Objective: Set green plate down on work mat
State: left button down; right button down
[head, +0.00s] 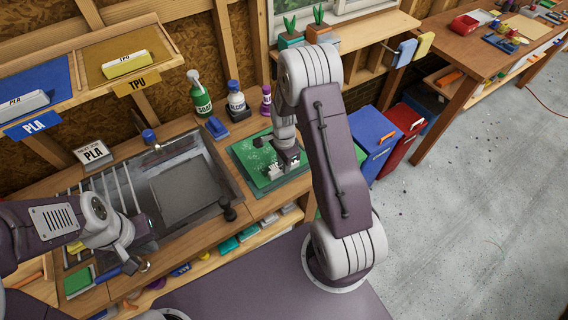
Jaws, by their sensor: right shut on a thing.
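The green plate (256,166), bright green with pale specks, is at the right end of the bench. My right gripper (278,171) is shut on it near its front right part. The plate lies over the darker work mat (297,175), whose edge shows around it. I cannot tell whether the plate touches the mat or is held just above it. My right arm hides part of the plate and mat. My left gripper (138,266) is at the bench's front left, away from the plate; its jaw opening is unclear.
A green bottle (200,97), a white bottle (236,100) and a purple bottle (266,100) stand behind the mat. Blue (375,137) and red (402,130) bins stand right of the bench.

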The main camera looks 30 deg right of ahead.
dwell(0.3)
jog(key=shift+f, duration=0.3)
jog(key=c, duration=1.2)
grip_release()
jog(key=shift+o, duration=0.2)
notch_tip(320, 180, up, 9)
jog(key=shift+r+b, duration=0.1)
jog(key=shift+b, duration=0.55)
jog(key=shift+a, duration=0.1)
